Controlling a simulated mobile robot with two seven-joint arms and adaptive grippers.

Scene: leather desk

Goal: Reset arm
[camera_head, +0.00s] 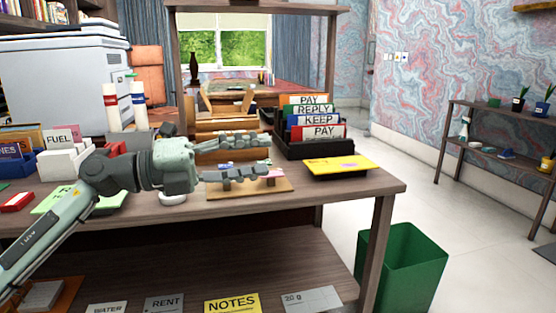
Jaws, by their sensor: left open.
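My left arm comes in from the left, and my left gripper (267,152) is over the wooden desk (340,195), pointing right. Its two fingers are spread apart with nothing between them. The lower finger passes in front of a small tan board (250,189) with small pinkish and bluish items on it, partly hidden by the finger. I cannot tell whether the finger touches them. My right gripper is not in view.
A black file holder (312,150) with labelled folders stands behind the gripper. A yellow folder (338,166) lies near the desk's right end. A green bin (402,270) stands on the floor at right. White and red-blue bottles (139,105) stand behind my arm.

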